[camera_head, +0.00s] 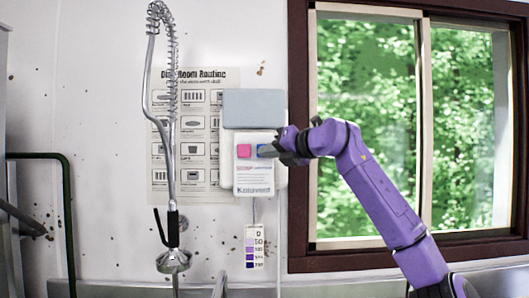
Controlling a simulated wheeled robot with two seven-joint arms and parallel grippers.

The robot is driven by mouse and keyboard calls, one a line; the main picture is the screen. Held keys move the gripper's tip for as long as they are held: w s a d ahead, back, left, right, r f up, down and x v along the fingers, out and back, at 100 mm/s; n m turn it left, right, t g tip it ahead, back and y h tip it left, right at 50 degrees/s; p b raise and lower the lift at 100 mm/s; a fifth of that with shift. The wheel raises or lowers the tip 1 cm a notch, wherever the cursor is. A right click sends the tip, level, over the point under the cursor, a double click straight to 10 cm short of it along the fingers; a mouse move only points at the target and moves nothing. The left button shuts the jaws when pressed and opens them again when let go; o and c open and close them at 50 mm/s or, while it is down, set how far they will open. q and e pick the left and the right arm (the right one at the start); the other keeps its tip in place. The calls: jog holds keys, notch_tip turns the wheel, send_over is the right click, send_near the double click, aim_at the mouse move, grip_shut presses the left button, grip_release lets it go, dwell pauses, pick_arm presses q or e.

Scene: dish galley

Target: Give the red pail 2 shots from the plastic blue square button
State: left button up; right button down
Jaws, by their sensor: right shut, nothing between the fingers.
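A white dispenser box (253,178) with a grey top panel (254,108) hangs on the wall. My left gripper is not in view. No red pail is in view.
A spray hose with a metal spring neck (173,215) hangs left of the box, in front of a poster (195,95). A colour chart (255,246) hangs below the box. A dark-framed window (298,200) is on the right. A dark green rail (68,215) stands at left.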

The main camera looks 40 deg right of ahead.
jog(key=shift+w, duration=0.1)
jog(key=shift+w+d, duration=0.25)
jog(key=shift+w+d+p, duration=0.5)
jog(key=shift+w+p, duration=0.1)
jog(key=shift+p, duration=0.15)
dwell(1.1)
jog(key=shift+s+a+b, duration=0.65)
jog(key=shift+s+b, duration=0.2)
jog(key=shift+b, duration=0.15)
jog(key=shift+f, duration=0.1)
jog(key=shift+w, duration=0.1)
